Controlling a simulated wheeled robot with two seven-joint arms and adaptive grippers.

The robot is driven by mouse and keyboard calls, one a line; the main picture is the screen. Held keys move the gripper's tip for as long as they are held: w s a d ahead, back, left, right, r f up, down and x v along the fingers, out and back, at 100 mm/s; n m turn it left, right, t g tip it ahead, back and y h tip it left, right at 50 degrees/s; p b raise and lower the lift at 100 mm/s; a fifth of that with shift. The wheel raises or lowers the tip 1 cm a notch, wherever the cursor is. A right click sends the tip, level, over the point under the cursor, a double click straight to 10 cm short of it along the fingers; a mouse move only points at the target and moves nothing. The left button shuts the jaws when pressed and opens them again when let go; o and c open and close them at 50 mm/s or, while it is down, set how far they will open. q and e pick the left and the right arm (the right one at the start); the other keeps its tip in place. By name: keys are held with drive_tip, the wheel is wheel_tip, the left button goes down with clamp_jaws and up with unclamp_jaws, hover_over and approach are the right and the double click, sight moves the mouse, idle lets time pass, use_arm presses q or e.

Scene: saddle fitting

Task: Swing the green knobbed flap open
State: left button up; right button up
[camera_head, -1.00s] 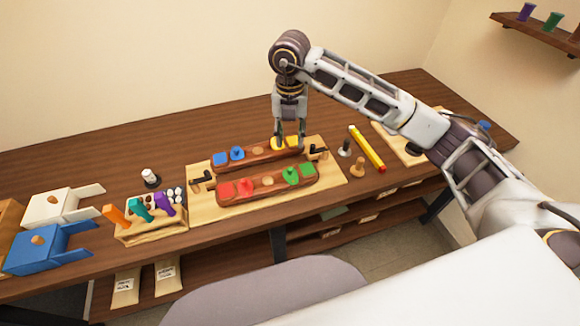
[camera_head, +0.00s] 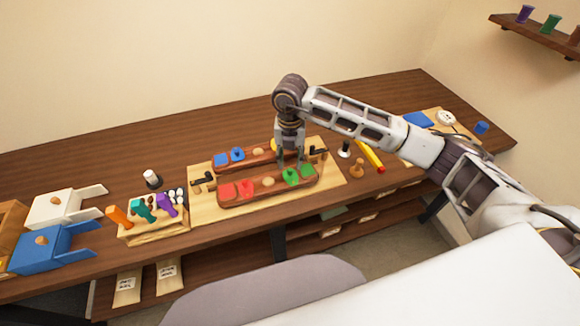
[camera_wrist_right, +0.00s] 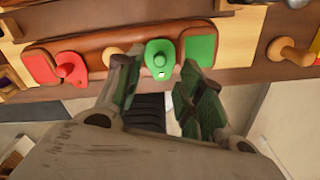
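The green knobbed flap (camera_head: 291,179) is on the right part of the front wooden bar (camera_head: 250,198), beside a plain green square (camera_head: 307,171). In the right wrist view the flap (camera_wrist_right: 160,48) shows its rounded plate and knob. My right gripper (camera_head: 291,160) points down just over and behind the flap. In the right wrist view its two fingers (camera_wrist_right: 162,75) are spread, one to each side of the flap, with nothing held. Whether a finger touches the flap I cannot tell. My left gripper is not in view.
A red knobbed flap (camera_head: 246,187) is at the bar's left end. A rear bar with blue flaps (camera_head: 237,154) stands close behind. Black hooked levers (camera_head: 203,180) flank the bars. A tool block (camera_head: 150,225) stands left, a wooden peg (camera_head: 357,169) right.

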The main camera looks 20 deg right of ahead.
sight(290, 169)
drive_tip(key=shift+f+p, duration=0.35)
drive_tip(key=shift+f, duration=2.25)
clamp_jaws()
